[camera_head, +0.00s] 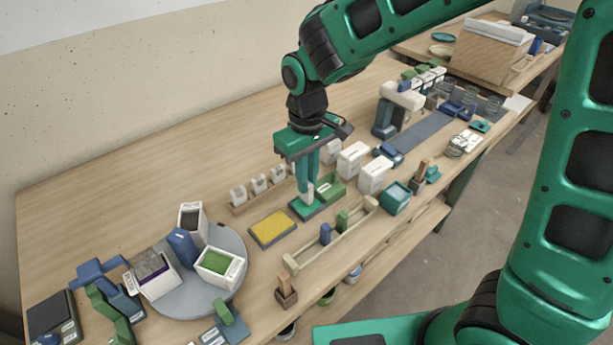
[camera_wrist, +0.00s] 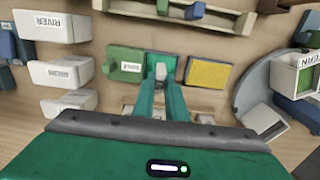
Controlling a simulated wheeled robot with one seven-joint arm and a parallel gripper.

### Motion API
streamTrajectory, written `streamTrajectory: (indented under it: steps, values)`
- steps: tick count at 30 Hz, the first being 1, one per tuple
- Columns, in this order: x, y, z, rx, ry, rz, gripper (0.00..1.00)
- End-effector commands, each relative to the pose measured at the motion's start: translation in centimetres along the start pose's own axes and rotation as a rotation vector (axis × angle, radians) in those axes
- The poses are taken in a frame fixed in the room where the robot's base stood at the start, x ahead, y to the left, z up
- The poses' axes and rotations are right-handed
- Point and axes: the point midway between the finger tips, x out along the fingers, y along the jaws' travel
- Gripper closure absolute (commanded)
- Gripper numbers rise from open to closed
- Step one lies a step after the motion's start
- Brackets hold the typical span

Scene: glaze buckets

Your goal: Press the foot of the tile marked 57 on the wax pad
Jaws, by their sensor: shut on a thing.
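My gripper (camera_head: 307,193) points down over the bench, its green fingers shut on a small pale tile (camera_head: 310,190). The tile also shows between the fingertips in the wrist view (camera_wrist: 160,73); I cannot read a number on it. The tile is over a flat green-edged pad (camera_head: 301,212); whether its foot touches that pad is unclear. A yellow textured pad with a dark rim (camera_head: 272,229) lies just left of it, and at the right of the fingers in the wrist view (camera_wrist: 207,73). I cannot tell which pad is the wax one.
A wooden rack with several white tiles (camera_head: 259,186) stands behind the pads. A wooden rail holder (camera_head: 325,243) lies in front. A round grey turntable (camera_head: 225,240) with buckets is left.

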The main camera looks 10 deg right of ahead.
Motion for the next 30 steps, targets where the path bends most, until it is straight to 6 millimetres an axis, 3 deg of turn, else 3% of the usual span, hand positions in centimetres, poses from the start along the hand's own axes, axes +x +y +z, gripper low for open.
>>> streamTrajectory:
  steps: [30]
  values:
    - [0.78, 0.01, 0.0, 0.0, 0.0, 0.0, 1.0]
